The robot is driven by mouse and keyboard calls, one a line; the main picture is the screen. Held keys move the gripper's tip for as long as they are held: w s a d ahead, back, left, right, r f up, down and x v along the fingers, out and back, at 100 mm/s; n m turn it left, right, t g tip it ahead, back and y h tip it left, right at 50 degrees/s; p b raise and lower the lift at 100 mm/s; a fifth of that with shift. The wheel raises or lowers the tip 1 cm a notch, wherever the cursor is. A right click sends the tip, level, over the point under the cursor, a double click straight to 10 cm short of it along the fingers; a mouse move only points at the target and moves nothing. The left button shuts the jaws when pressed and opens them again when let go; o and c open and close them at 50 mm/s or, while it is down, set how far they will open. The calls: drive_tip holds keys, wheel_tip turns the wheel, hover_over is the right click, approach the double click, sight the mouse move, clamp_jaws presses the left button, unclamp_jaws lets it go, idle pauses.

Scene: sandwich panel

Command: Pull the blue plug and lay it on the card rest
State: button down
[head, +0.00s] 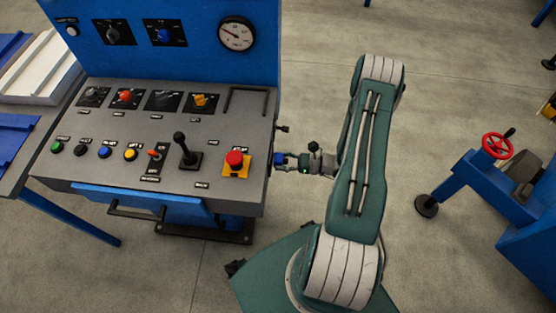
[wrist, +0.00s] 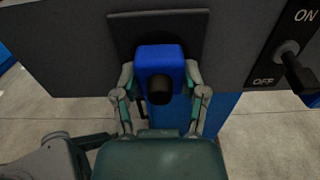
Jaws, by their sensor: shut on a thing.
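The blue plug (wrist: 160,62) has a black round end facing the wrist camera. It sits in front of a black square plate (wrist: 122,32) on the side of the grey console. I cannot see a gap between plug and plate. My gripper (wrist: 160,88) has a finger on each side of the plug and is shut on it. In the head view the plug (head: 280,160) is a small blue piece at the console's right side, with my gripper (head: 291,161) at it. I cannot tell for sure which part is the card rest.
The console top (head: 215,180) carries buttons, a black lever (head: 184,148) and a red stop button (head: 234,160). A black bracket (head: 246,101) lies at its back right. An ON/OFF switch (wrist: 288,55) is right of the plug. A red handwheel (head: 497,146) stands right; floor between is clear.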

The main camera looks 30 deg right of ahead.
drive_tip(key=shift+v, duration=2.75)
